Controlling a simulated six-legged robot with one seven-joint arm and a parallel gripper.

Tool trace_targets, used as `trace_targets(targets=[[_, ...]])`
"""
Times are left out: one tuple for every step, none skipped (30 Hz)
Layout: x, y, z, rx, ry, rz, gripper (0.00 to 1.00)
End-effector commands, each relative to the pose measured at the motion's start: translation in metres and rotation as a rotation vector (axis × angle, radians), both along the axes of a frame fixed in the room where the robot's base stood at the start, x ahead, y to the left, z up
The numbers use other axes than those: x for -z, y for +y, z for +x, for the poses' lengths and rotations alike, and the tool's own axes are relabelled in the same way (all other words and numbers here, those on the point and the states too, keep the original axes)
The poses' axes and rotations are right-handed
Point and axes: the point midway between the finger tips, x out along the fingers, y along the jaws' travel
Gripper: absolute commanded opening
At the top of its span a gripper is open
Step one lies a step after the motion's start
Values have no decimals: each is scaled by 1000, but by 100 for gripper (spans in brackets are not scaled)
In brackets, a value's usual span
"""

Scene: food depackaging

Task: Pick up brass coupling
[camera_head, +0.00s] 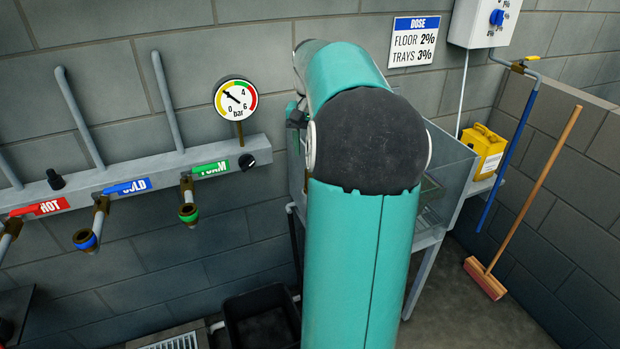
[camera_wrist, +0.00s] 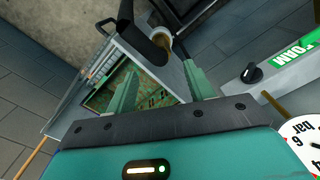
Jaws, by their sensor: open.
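My gripper (camera_wrist: 159,70) is open in the wrist view, its two pale green fingers apart with nothing held between them. Beyond the fingertips, a curved brass-coloured piece (camera_wrist: 166,46) shows beside a black part at the corner of a metal basin. It may be the brass coupling, but it is partly hidden and I cannot be sure. Brass fittings also show at the wall taps, one with a blue ring (camera_head: 86,240) and one with a green ring (camera_head: 189,214).
The basin (camera_head: 450,165) stands against the wall and holds a greenish tray (camera_wrist: 150,88). The rail (camera_head: 130,185) with its taps and the pressure gauge (camera_head: 235,98) are on the left. A yellow canister (camera_head: 484,150) and a broom (camera_head: 530,190) are on the right. A black bin (camera_head: 262,320) is below.

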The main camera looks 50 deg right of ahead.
Motion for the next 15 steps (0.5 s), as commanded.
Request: trace_targets(targets=[[11,1,-1,0,2,4,53],[16,1,-1,-1,2,3,53],[22,1,0,-1,1,4,53],[26,1,0,-2,1,4,53],[29,1,0,-2,1,3,53],[32,1,0,-2,0,2,53],[34,1,1,-2,0,2,53],[36,1,1,-3,0,1,53],[38,1,1,-3,0,1,53],[41,1,1,-4,0,1,53],[44,1,2,-5,0,2,53],[49,1,1,-5,1,3,53],[54,1,1,-4,1,3,53],[59,1,1,-3,1,3,53],[66,2,1,-4,2,5,53]])
